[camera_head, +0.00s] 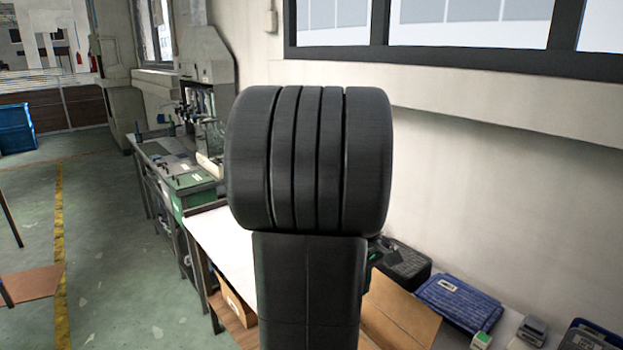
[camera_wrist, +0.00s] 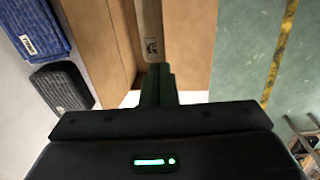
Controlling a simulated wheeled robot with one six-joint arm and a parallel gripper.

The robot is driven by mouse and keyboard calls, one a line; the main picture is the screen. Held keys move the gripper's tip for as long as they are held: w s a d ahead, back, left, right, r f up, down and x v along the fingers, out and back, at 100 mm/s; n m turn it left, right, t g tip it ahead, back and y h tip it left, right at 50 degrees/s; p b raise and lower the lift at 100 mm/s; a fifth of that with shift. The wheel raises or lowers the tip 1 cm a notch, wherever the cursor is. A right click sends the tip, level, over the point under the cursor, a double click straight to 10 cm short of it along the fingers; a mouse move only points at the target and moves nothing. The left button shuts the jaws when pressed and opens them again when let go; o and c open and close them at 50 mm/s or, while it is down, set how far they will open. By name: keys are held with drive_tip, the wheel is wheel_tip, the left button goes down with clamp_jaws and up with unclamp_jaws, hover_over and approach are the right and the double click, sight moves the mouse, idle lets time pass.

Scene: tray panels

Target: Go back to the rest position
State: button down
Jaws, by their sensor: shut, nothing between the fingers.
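My gripper (camera_wrist: 158,82) shows in the wrist view at the lower middle, with its fingers together and nothing held between them. It is above the table's edge, beside brown cardboard (camera_wrist: 95,40). In the head view my own dark arm fills the middle and hides most of the gripper. Only a small dark part with a green light shows at the arm's right side, above the table.
A blue case (camera_head: 457,302) and a black case (camera_head: 403,262) lie on the table to the right; a white table surface (camera_head: 228,245) shows left of my arm. A workbench with machines (camera_head: 180,165) stands behind. Green floor (camera_head: 115,240) is open at left.

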wheel_tip(320, 180, down, 12)
drive_tip(key=shift+d+f+b, duration=0.1)
drive_tip(key=shift+f+b, duration=0.1)
drive_tip(key=shift+b, duration=0.85)
drive_tip(key=shift+f+b, duration=0.65)
drive_tip(key=shift+f, duration=0.15)
